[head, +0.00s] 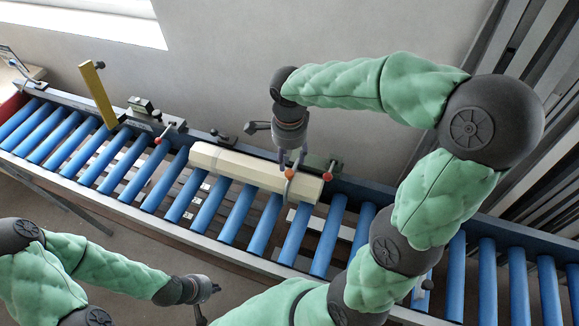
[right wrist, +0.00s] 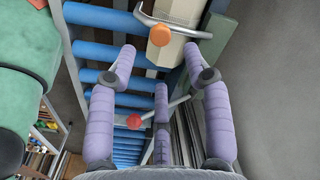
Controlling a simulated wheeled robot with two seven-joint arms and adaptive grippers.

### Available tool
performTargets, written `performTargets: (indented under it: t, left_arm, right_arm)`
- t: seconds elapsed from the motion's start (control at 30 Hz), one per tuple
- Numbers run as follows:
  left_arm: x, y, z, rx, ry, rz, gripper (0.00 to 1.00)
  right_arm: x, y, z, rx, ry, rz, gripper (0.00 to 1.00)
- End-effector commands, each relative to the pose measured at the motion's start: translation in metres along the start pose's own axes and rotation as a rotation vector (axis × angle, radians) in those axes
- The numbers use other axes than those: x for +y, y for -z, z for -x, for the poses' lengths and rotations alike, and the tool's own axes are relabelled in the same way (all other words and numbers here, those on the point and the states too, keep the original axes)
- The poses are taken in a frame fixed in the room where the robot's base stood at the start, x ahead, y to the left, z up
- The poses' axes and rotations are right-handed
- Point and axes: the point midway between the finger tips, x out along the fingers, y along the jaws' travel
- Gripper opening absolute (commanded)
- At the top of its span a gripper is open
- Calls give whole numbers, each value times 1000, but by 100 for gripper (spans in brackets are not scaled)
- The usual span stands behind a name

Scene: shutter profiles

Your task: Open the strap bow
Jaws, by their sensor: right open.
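The strap bow (head: 288,187) is a thin metal bow with an orange knob (head: 291,173), lying across the cream shutter profiles (head: 230,163) near their right end. In the right wrist view, the bow (right wrist: 203,34) and its orange knob (right wrist: 160,35) are at the top, over the pale profile. My right gripper (head: 291,162) points down just above the knob. In the right wrist view its purple fingers (right wrist: 160,62) are spread, with the knob beyond the tips and nothing between them. My left gripper (head: 203,306) is low at the front, apart from the conveyor, its fingers partly cut off.
Blue rollers (head: 237,213) carry the profiles along a grey-framed conveyor. A yellow arm (head: 97,95) stands raised at the left. Red-knobbed levers (head: 328,176) (head: 158,140) sit along the back rail, with the wall close behind. Rollers left of the profiles are clear.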

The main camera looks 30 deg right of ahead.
Motion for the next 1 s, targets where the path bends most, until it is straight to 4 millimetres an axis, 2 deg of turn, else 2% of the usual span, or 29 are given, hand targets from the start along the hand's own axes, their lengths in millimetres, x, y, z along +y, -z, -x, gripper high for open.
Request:
performTargets:
  t: [0.2,0.4,0.8,0.83,1.0]
  left_arm:
    - [0,0,0,1,0,-1,0]
    - [0,0,-1,1,0,-1,0]
    - [0,0,-1,1,0,-1,0]
    - [0,0,-1,1,0,-1,0]
    - [0,0,-1,1,0,-1,0]
  right_arm:
    - [1,0,-39,0,-5,-1,50]
    - [0,0,-61,-1,-2,0,50]
    - [0,0,-69,-2,0,0,50]
    - [0,0,-69,-1,0,0,47]
    - [0,0,-68,-1,0,0,0]
